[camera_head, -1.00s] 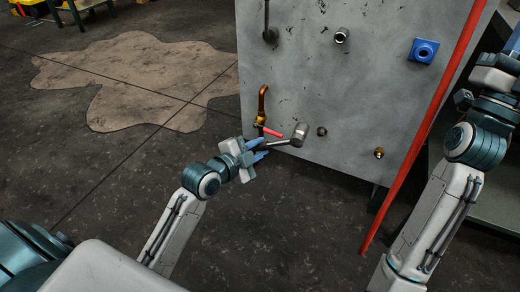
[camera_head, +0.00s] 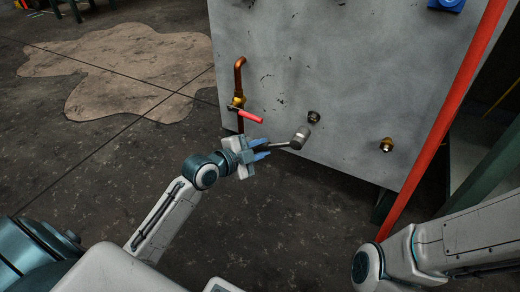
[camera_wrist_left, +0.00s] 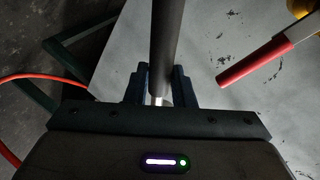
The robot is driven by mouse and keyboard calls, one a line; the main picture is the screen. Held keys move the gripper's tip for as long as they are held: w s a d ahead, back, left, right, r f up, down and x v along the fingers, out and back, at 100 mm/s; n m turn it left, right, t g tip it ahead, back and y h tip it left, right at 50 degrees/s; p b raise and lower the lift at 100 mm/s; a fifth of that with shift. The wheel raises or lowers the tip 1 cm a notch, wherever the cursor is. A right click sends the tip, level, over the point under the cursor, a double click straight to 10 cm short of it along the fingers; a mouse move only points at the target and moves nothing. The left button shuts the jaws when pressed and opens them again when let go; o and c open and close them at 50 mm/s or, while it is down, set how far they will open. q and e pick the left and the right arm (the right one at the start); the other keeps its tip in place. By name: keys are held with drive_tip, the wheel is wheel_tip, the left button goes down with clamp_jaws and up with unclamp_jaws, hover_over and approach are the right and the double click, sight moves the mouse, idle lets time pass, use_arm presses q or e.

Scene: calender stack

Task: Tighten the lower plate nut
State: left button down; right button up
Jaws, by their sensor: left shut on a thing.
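My left gripper (camera_head: 266,148) is shut on a tool with a grey cylindrical head (camera_head: 300,138) and a dark handle, held in front of the grey plate (camera_head: 340,60). In the left wrist view the handle (camera_wrist_left: 165,45) runs up between the fingers of this gripper (camera_wrist_left: 160,88). A dark round fitting (camera_head: 314,117) is on the plate just up and right of the tool head. A brass fitting (camera_head: 386,145) is farther right and lower. I cannot tell which is the lower plate nut, or whether the tool touches the plate. My right gripper is out of view.
A copper pipe (camera_head: 239,75) with a red lever handle (camera_head: 247,116) is on the plate, close above my left gripper. The lever also shows in the left wrist view (camera_wrist_left: 255,65). A long red pole (camera_head: 445,120) slants past the plate's right side.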

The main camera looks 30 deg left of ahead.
use_arm(q)
drive_tip(key=w+d+f+n+t+h+b, duration=0.2)
drive_tip(key=w+d+f+n+b, duration=0.1)
drive_tip(key=d+f+n+b, duration=0.2)
drive_tip(key=shift+w+d+f+n+t+h+b, duration=0.35)
drive_tip(key=shift+d+n+b, duration=0.6)
drive_tip(key=shift+n+b, duration=0.45)
drive_tip(key=shift+r, duration=0.1)
drive_tip(key=c, duration=1.8)
unclamp_jaws()
clamp_jaws()
